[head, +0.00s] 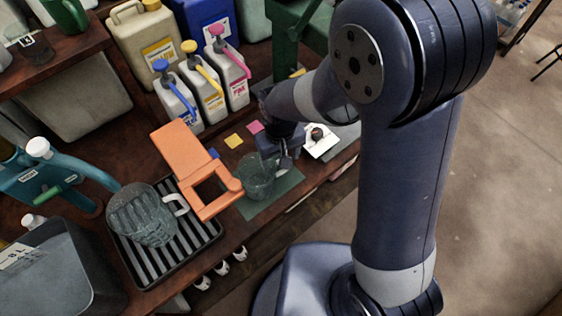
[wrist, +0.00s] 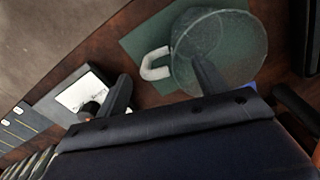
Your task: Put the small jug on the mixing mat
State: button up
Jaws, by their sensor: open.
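The small clear jug (head: 257,178) stands on the dark green mixing mat (head: 283,187) at the bench's front edge. In the wrist view the jug (wrist: 222,45) shows from above, its white handle (wrist: 154,64) turned left, on the green mat (wrist: 143,40). My gripper (head: 279,153) is beside and above the jug in the head view. In the wrist view my gripper (wrist: 160,85) is open with nothing held. The handle lies between the finger directions, and one finger overlaps the jug; I cannot tell whether it touches.
An orange bracket (head: 190,163) stands close left of the mat. A white device with a black knob (head: 321,142) is behind right. Pump bottles (head: 213,93) line the back.

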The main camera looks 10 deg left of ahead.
notch_tip(320, 180, up, 7)
jog(key=shift+a+f, duration=0.1)
